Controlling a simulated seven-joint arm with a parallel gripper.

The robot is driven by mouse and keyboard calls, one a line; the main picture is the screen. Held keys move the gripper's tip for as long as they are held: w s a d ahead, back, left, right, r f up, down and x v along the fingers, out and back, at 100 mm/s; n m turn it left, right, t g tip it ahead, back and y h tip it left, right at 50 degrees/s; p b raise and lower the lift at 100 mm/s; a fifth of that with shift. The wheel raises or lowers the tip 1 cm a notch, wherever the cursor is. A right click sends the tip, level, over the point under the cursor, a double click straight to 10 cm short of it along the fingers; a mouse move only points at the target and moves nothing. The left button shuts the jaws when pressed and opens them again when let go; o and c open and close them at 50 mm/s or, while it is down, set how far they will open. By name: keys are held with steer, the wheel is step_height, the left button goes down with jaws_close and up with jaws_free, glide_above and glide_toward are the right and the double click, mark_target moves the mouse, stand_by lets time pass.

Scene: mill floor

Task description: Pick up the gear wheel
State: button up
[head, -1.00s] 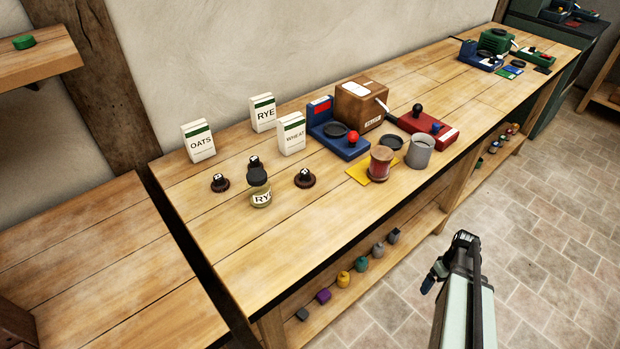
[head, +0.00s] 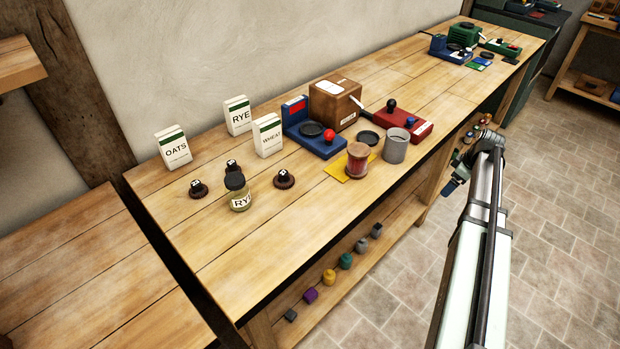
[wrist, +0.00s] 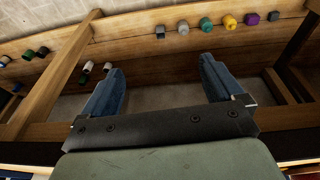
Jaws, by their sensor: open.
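No piece in view can be told for certain as a gear wheel. Small coloured pieces lie on the bench's lower shelf, among them a yellow piece (head: 329,277), a teal piece (head: 346,261) and a purple piece (head: 311,295). They also show along the top of the wrist view, with the yellow piece (wrist: 229,22) right of the teal piece (wrist: 206,23). My gripper (head: 453,185) is beside the bench's front edge, right of these pieces. In the wrist view its blue fingers (wrist: 160,72) are spread apart with nothing between them.
The workbench (head: 300,235) holds a rye jar (head: 239,194), a wooden box mill (head: 335,103), a red spool-like piece (head: 357,162) and a grey cup (head: 396,147) near its front edge. A wooden upright (wrist: 60,75) divides the shelf in the wrist view. The tiled floor (head: 545,240) at right is clear.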

steer(key=w+a+r+n+t, duration=0.1)
steer(key=w+a+r+n, duration=0.15)
steer(key=w+r, duration=0.35)
steer(key=w+a+r+n+t, duration=0.1)
steer(key=w+a+r, duration=0.2)
steer(key=r, duration=0.5)
steer(key=w+a+r+n+y, duration=0.1)
steer(key=w+a+r, duration=0.1)
steer(key=a+r, duration=0.35)
steer(key=w+a+r+n+y, duration=0.1)
steer(key=w+a+r+n, duration=0.15)
steer(key=a, duration=0.65)
steer(key=m+g+y, duration=0.1)
steer(key=m+y, duration=0.1)
steer(key=y, duration=0.3)
glide_toward(286, 173)
steer(key=x, duration=0.5)
steer(key=shift+w+f, duration=0.3)
steer(key=shift+f, duration=0.1)
steer(key=shift+a+x, duration=0.2)
steer(key=shift+x, duration=2.5)
steer(key=shift+s+r, duration=0.15)
steer(key=shift+s, duration=0.05)
steer(key=shift+c, duration=0.3)
steer(key=c, duration=1.1)
